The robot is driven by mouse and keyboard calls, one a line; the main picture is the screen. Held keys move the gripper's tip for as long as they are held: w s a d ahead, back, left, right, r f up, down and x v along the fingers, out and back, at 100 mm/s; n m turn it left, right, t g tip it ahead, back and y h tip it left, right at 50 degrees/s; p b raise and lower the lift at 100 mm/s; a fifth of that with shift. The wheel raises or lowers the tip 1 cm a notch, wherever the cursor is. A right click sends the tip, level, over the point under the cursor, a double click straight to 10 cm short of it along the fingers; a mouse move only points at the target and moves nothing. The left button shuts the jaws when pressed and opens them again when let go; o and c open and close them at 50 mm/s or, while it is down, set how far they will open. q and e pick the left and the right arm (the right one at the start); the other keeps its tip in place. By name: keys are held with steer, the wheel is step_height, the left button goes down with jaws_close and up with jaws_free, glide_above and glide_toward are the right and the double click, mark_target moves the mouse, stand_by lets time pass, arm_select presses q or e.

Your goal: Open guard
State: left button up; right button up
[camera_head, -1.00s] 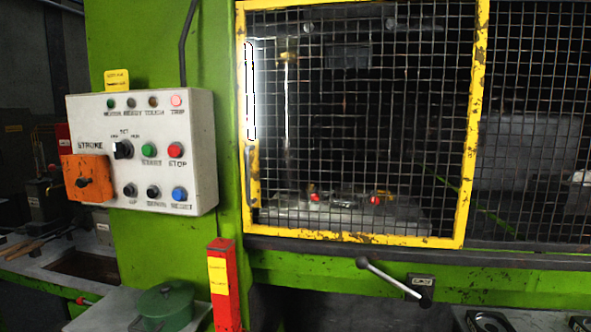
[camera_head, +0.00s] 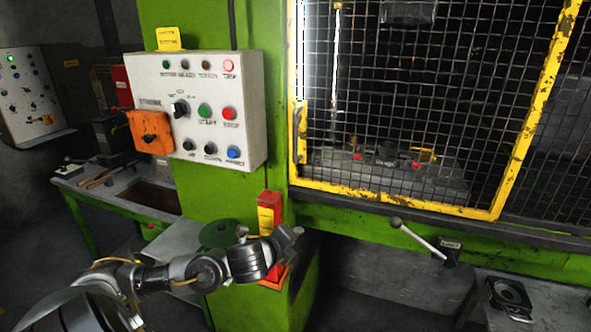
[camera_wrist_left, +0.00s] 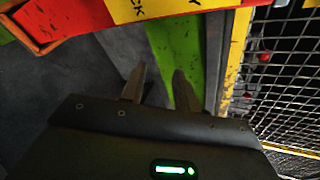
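The guard (camera_head: 400,201) is a yellow-framed wire mesh door on the green press, and it looks shut. Its upright handle (camera_head: 298,135) is on the left side of the frame. The guard's yellow edge (camera_wrist_left: 236,52) also shows at the right of the left wrist view. My left gripper (camera_head: 294,238) is low in front of the press, below the handle and apart from the guard. Its two fingers are spread with nothing between them in the left wrist view (camera_wrist_left: 158,82). My right gripper is out of view.
A red post (camera_head: 270,209) with a yellow label stands close by my left gripper. A white control box (camera_head: 213,110) is left of the guard. A lever (camera_head: 420,240) juts out below the guard. A green lidded pot (camera_head: 220,234) is behind my left arm.

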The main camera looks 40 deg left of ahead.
arm_select(q)
step_height(320, 180, up, 14)
steer(key=a+m+t, duration=0.2)
steer(key=m+t, duration=0.1)
steer(key=m, duration=0.4)
steer(key=m+t, duration=0.2)
steer(key=m, duration=0.4)
glide_toward(294, 135)
steer(key=w+p, duration=0.1)
steer(key=w, duration=0.2)
steer(key=w+a+p, duration=0.1)
steer(key=w+p, duration=0.1)
steer(key=w, duration=0.2)
steer(key=w+p, duration=0.2)
steer(key=w, duration=0.1)
steer(key=shift+w+a+r, duration=0.15)
steer(key=shift+w, duration=0.15)
jaws_close()
